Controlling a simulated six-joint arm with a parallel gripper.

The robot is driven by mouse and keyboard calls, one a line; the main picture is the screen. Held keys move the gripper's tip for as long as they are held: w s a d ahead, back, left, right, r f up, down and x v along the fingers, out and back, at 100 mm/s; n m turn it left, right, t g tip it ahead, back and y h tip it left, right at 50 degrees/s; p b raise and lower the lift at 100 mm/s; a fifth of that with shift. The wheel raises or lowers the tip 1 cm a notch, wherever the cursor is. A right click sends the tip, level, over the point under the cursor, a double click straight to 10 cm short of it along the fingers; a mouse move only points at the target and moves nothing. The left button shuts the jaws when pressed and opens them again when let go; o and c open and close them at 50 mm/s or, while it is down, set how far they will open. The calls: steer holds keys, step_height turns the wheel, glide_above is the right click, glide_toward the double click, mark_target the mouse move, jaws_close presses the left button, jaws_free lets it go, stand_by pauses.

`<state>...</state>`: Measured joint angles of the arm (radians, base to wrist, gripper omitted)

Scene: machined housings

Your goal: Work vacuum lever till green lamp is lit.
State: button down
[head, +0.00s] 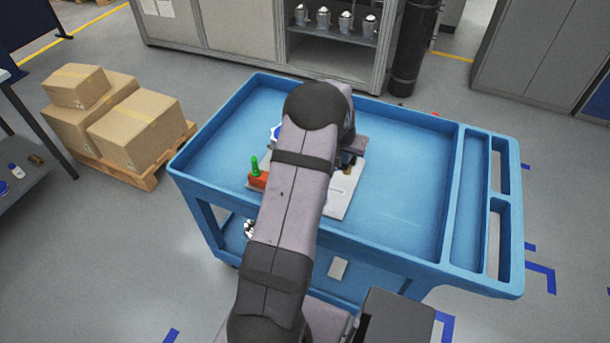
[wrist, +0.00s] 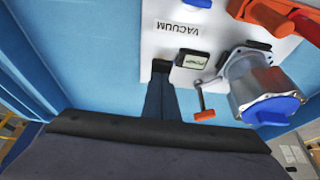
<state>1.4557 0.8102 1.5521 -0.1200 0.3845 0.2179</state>
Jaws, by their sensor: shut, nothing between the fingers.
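A white panel (wrist: 225,40) with the word VACUUM lies on the blue cart; part of it shows in the head view (head: 343,190). In the wrist view a small lever with an orange-red grip (wrist: 205,115) sticks out beside a metal housing with a blue cap (wrist: 265,98). My gripper (wrist: 161,68) is shut and empty over the panel, left of the lever and apart from it.
An orange-red part (wrist: 265,15) is at the wrist view's upper right. The blue cart (head: 410,215) has a raised rim and free room right of the panel.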

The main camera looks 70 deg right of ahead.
mark_target(343, 167)
steer(key=shift+f+b, duration=1.7)
steer(key=shift+f, duration=0.65)
steer(key=shift+r, duration=0.15)
steer(key=shift+r+p, duration=1.9)
steer(key=shift+r, duration=0.8)
steer(key=shift+f, duration=0.2)
steer(key=shift+f+b, duration=2.1)
steer(key=shift+f, duration=0.5)
steer(key=shift+r, duration=0.1)
steer(key=shift+r+p, duration=1.85)
steer(key=shift+r, duration=0.8)
